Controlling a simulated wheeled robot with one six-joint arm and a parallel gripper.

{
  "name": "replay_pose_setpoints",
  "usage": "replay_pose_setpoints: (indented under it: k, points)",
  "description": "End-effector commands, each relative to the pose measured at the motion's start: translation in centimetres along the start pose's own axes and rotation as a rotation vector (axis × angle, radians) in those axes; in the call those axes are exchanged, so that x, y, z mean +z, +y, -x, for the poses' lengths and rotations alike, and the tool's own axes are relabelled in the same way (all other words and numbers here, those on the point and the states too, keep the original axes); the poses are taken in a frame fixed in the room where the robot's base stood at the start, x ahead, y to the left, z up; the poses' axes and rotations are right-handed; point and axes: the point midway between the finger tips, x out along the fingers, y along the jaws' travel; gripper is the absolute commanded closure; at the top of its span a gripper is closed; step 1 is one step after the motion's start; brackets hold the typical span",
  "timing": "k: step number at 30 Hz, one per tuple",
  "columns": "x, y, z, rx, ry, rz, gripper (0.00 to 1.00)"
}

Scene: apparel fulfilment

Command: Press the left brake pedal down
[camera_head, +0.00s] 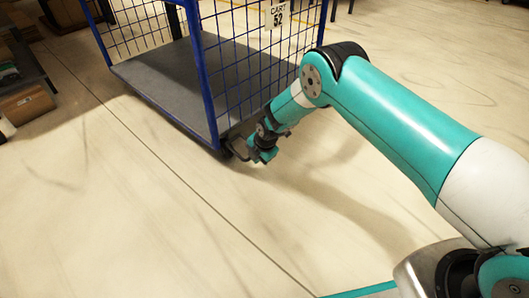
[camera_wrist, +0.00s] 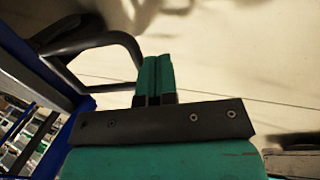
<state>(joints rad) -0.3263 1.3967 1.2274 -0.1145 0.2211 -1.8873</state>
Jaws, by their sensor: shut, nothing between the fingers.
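A blue wire-sided cart (camera_head: 207,75) stands on the floor. A dark looped bar, apparently the brake pedal (camera_head: 238,152), sticks out low at its near corner. In the wrist view the dark curved pedal (camera_wrist: 125,40) is left of and close beside my fingertips. My gripper (camera_head: 262,155) is low beside that corner, just right of the pedal. In the wrist view its teal fingers (camera_wrist: 154,65) are together with nothing between them. I cannot tell whether the fingers touch the pedal. The caster behind the pedal is mostly hidden.
The cart's grey deck (camera_head: 165,80) is empty where it shows, and a "CART 52" sign (camera_head: 278,14) hangs on its mesh side. A shelf with cardboard boxes (camera_head: 27,104) stands at the far left. The floor (camera_head: 130,220) in front of the cart is clear.

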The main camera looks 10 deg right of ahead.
Motion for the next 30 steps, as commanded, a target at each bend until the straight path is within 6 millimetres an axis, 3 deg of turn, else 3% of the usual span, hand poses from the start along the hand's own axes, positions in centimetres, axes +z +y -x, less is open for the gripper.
replay_pose_setpoints:
  k: [9,18,24,30]
  points:
    - [-0.4,-0.3,4.9,0.006,0.004,0.012,1.00]
    - [-0.3,-3.4,10.7,0.006,0.004,0.011,1.00]
    - [-0.3,-4.3,12.3,0.009,0.003,0.013,1.00]
    - [-0.3,-4.6,12.5,0.009,0.003,0.014,1.00]
